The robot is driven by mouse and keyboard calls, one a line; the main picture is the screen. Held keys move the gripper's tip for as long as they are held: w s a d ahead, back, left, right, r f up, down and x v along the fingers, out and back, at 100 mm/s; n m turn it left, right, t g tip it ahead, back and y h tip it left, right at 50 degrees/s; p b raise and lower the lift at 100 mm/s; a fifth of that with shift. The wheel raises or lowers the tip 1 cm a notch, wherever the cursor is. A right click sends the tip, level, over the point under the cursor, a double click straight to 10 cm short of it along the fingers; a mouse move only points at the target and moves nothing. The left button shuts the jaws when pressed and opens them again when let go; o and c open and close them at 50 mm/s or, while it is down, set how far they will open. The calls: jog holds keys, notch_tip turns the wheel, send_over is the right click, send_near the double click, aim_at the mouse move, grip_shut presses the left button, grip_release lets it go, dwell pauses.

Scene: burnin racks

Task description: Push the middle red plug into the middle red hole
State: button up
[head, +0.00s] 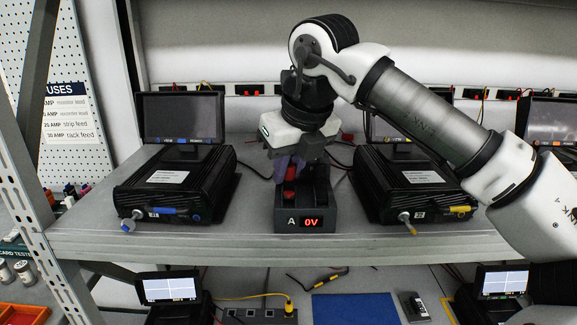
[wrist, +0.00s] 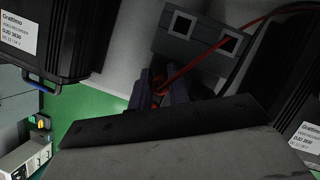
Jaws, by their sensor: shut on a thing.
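My gripper (head: 290,172) points down over a dark grey box (head: 330,213) marked "A" with a red "0V" display. Its purple fingers are shut on a red plug (head: 291,172) at the box's left part. In the wrist view the fingers (wrist: 158,92) close around the red plug (wrist: 158,91), with a red cable rising from it to the upper right. Another red part (head: 290,196) shows on the box below the fingers. The holes are hidden by the fingers and the box's front, so I cannot tell how far the plug sits in.
Black recorder units stand on the shelf left (head: 175,195) and right (head: 410,190) of the box, with yellow and blue connectors at their fronts. A grey panel with two white-framed squares (wrist: 205,35) shows in the wrist view. Bare shelf (head: 255,215) lies between the units.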

jog(key=o, duration=0.9)
jog(key=shift+r, duration=0.1)
jog(key=shift+d, duration=0.1)
jog(key=shift+c, duration=0.8)
jog(key=shift+r, duration=0.15)
